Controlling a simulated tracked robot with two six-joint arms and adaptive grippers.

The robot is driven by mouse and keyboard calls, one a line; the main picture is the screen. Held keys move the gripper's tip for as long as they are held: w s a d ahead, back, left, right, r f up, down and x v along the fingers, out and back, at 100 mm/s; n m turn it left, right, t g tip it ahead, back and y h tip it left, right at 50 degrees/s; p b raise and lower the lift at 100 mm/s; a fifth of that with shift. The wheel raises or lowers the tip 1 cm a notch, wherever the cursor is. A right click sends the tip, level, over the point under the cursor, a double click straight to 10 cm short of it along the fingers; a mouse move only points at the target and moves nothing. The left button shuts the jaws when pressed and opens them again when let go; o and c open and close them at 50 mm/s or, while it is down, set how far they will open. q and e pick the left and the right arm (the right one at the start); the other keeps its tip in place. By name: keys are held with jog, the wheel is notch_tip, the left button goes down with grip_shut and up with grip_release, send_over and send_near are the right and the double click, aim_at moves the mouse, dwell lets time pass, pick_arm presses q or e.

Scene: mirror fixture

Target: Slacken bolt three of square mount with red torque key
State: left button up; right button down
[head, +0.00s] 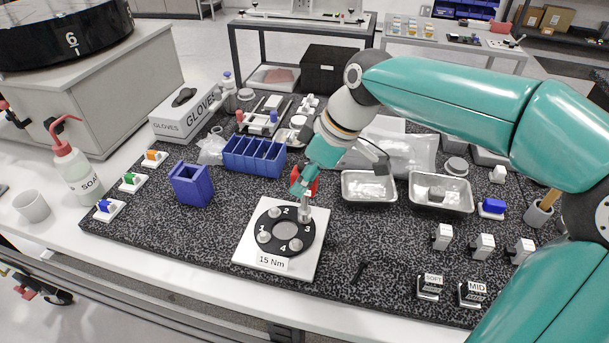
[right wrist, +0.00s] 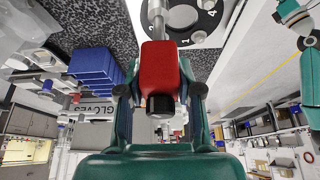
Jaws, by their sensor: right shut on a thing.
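The square mount (head: 244,255) is a white plate with a black ring (head: 264,216) carrying bolts and numbers, with a "15 Nm" label at its front. My right gripper (head: 306,181) is shut on the handle of the red torque key (head: 312,186). The red handle also shows between the fingers in the right wrist view (right wrist: 159,70). The key's metal shaft (head: 305,204) points down at the bolt beside the number 3, at the ring's right rear. The shaft's end appears to meet that bolt; exact seating cannot be told.
A blue open box (head: 191,186) and a blue divided bin (head: 253,157) stand left of and behind the mount. Two metal trays (head: 368,190) lie to the right. SOFT and MID blocks (head: 430,287) stand at front right.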

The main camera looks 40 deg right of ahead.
jog(key=shift+f+b, duration=0.4)
jog(key=shift+f, duration=0.15)
dwell(0.4)
jog(key=shift+f+n+g+y+p, duration=0.1)
jog(key=shift+n+g+y+p, duration=0.3)
jog(key=shift+n, duration=1)
jog(key=shift+n+g+y+p, duration=0.1)
jog(key=shift+n+g+y, duration=0.35)
jog(key=shift+n, duration=0.95)
jog(key=shift+f+m+h+b, duration=0.1)
jog(key=shift+m+h+b, duration=0.15)
jog(key=shift+m+b, duration=0.15)
jog(key=shift+s+m, duration=0.1)
jog(key=shift+m, duration=0.2)
